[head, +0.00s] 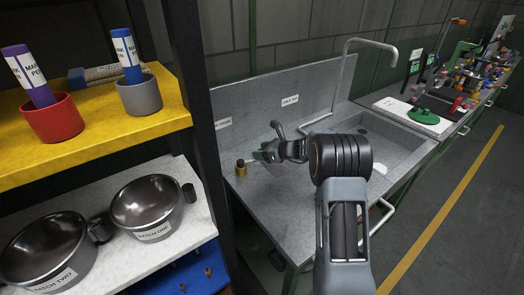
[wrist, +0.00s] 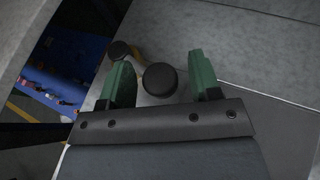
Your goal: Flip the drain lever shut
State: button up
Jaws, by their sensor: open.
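The small brass fitting with a dark top (head: 241,168) stands on the left part of the grey counter, below a wall label that is too small to read surely. My gripper (head: 263,155) is just right of it, low over the counter. In the wrist view my gripper (wrist: 161,84) has its green fingers apart. A round black knob (wrist: 160,80) shows between the fingers, with no clear contact on either. A second dark round top (wrist: 118,49) with brass beside it lies past the left finger. I cannot tell which part is the lever's handle.
A grey lever (head: 277,129) and a tall curved spout (head: 345,65) rise behind my arm, near the "COLD TAP" label (head: 290,100). The sink basin (head: 395,140) is to the right. A shelf (head: 90,135) with cups and bowls stands at the left. The counter's front left is clear.

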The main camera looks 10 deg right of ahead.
jog(key=shift+w+a+f, duration=0.1)
jog(key=shift+a, duration=0.1)
jog(key=shift+c, duration=0.3)
grip_shut()
jog(key=shift+d, duration=0.15)
